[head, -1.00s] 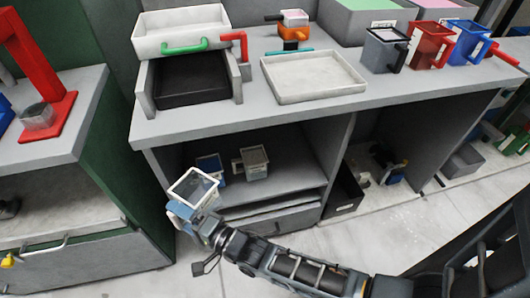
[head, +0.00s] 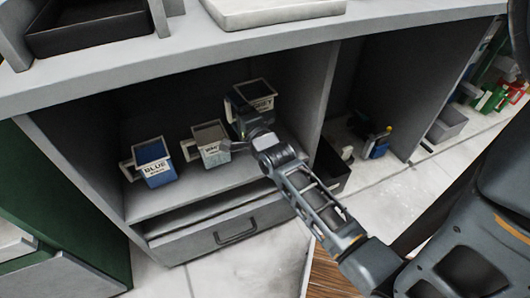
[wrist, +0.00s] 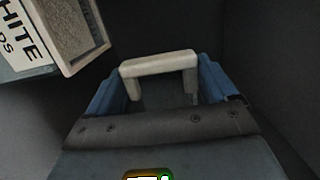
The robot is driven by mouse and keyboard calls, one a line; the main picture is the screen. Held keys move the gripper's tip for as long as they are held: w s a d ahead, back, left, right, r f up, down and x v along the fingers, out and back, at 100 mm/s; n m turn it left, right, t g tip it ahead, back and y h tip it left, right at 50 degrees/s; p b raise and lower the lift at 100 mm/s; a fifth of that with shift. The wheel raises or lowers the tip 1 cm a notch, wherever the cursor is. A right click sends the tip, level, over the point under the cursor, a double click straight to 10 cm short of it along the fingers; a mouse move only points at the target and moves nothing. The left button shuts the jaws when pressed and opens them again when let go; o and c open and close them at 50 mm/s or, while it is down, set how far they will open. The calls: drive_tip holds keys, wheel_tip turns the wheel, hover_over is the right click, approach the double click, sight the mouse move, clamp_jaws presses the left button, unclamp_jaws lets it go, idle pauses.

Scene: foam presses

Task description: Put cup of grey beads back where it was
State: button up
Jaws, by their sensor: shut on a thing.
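My gripper (head: 243,124) is inside the cabinet, at the right end of the row of cups. It is shut on the cup of grey beads (head: 258,90), a grey-rimmed square cup with a pale label I cannot read. The cup is at the right of the shelf; I cannot tell whether it rests on it. In the wrist view a pale handle (wrist: 158,65) shows between the blue fingers of my gripper (wrist: 160,88). The beads in this cup are not clearly visible.
A cup labelled WHITE (head: 211,146) stands just left of my gripper; it also shows in the wrist view (wrist: 78,28). A cup labelled BLUE (head: 153,163) stands further left. The cabinet's divider (head: 318,108) is on the right. A drawer (head: 225,232) lies below the shelf (head: 185,190).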

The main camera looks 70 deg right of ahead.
drive_tip(key=shift+s+d+f+m+g+h+b, duration=0.45)
drive_tip(key=shift+s+d+f+b, duration=0.3)
drive_tip(key=shift+s+d, duration=0.3)
wheel_tip(320, 180, down, 4)
drive_tip(key=shift+f+b, duration=0.25)
drive_tip(key=shift+b, duration=0.55)
drive_tip(key=shift+f+b, duration=0.9)
drive_tip(key=shift+f, duration=1.45)
drive_tip(key=shift+f, duration=0.15)
drive_tip(key=o, duration=0.9)
